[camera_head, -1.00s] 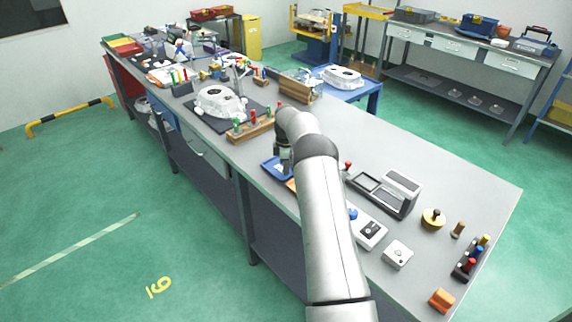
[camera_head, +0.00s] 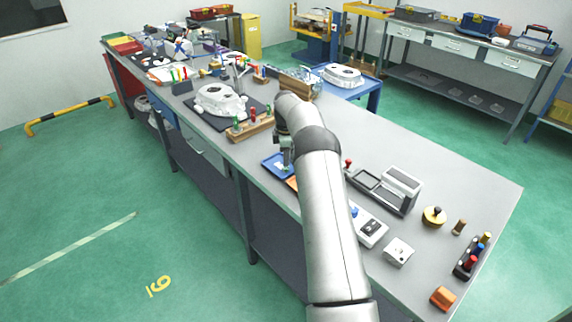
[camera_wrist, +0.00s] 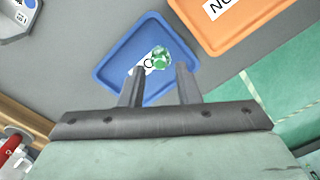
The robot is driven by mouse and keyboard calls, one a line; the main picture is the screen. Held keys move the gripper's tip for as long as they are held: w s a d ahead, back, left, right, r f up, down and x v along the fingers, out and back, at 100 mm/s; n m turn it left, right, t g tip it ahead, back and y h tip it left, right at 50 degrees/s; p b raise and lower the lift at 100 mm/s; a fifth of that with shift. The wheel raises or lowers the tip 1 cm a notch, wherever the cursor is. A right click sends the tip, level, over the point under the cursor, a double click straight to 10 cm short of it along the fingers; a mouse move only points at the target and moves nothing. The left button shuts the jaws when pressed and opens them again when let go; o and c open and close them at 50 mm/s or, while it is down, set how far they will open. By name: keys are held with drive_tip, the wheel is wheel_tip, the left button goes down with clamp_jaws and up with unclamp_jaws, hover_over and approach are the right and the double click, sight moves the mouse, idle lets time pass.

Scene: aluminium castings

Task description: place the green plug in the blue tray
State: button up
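A green plug (camera_wrist: 160,57) is over the blue tray (camera_wrist: 112,72) in the wrist view, covering part of the tray's white label. It appears to rest on the tray floor, just beyond my fingertips. My gripper (camera_wrist: 160,68) is open, with a visible gap between each finger and the plug. In the head view the blue tray (camera_head: 269,163) lies near the table's front edge. My gripper (camera_head: 286,160) is above it there, and my arm hides part of the tray and the plug.
An orange tray (camera_wrist: 262,28) lies beside the blue one. A wooden rack (camera_head: 250,130) with green and red plugs stands behind the tray, near a white casting (camera_head: 220,101). A grey device (camera_head: 388,187) and white boxes are at right.

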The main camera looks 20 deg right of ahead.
wheel_tip(320, 180, up, 8)
drive_tip(key=s+a+r+m, duration=0.4)
drive_tip(key=s+a+r, duration=0.5)
drive_tip(key=a+r, duration=0.15)
drive_tip(key=s+a+r+m, duration=0.1)
drive_tip(key=s+a+m, duration=0.3)
drive_tip(key=s, duration=0.6)
drive_tip(key=s+a+m, duration=0.1)
drive_tip(key=s+a, duration=0.4)
drive_tip(key=s, duration=0.5)
drive_tip(key=s+a+f+m, duration=0.1)
drive_tip(key=s+f+m, duration=0.1)
drive_tip(key=s, duration=0.6)
drive_tip(key=s+a+f+m, duration=0.1)
drive_tip(key=s+f, duration=0.3)
drive_tip(key=s, duration=0.4)
drive_tip(key=shift+s+a+m+t+b, duration=0.3)
drive_tip(key=shift+a+m+t+b, duration=0.1)
drive_tip(key=shift+m, duration=0.4)
